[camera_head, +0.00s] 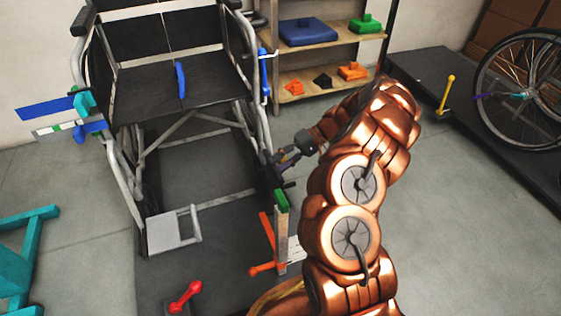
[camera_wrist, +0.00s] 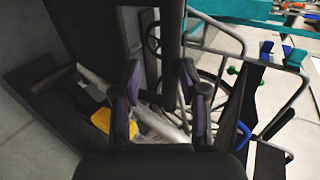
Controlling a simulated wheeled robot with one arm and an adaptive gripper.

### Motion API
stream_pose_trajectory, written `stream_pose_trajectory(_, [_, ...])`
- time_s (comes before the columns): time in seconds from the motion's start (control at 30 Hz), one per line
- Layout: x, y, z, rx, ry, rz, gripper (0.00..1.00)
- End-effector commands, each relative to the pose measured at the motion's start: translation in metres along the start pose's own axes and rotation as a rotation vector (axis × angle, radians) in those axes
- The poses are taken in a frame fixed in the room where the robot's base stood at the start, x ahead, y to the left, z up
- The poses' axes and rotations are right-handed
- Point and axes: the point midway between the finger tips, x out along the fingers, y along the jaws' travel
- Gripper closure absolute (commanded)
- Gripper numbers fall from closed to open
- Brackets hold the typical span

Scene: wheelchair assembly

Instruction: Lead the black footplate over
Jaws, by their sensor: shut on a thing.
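The wheelchair (camera_head: 180,85) faces me on a dark platform. My gripper (camera_head: 281,164) is beside the chair's front frame, on the right in the head view. In the wrist view its two fingers (camera_wrist: 160,95) stand either side of a dark, narrow part, which I take to be the black footplate (camera_wrist: 172,45) seen nearly edge-on. In the head view it is a small dark shape (camera_head: 271,176) at the fingertips, hard to tell from the frame. A grey footplate (camera_head: 168,232) hangs flat at the chair's other front side.
A post with a green top (camera_head: 281,202) and orange arms stands just below my gripper. A red handle (camera_head: 185,296) is at the front. A teal stand (camera_head: 27,260) is at left, a shelf (camera_head: 318,72) behind, and a dark bench with a wheel (camera_head: 530,85) at right.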

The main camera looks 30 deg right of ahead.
Motion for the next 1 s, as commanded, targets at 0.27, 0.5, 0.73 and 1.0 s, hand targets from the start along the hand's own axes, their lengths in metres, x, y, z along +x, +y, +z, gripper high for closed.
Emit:
stream_pose_trajectory(0.27, [0.0025, 0.0137, 0.0002, 0.006, -0.003, 0.025, 1.00])
stream_pose_trajectory(0.5, [0.0022, 0.0138, 0.0002, 0.007, -0.002, 0.024, 0.54])
stream_pose_trajectory(0.73, [0.0014, 0.0100, 0.0006, 0.004, -0.004, 0.019, 0.54])
stream_pose_trajectory(1.0, [0.0008, 0.0072, 0.0011, 0.003, -0.006, 0.015, 0.54])
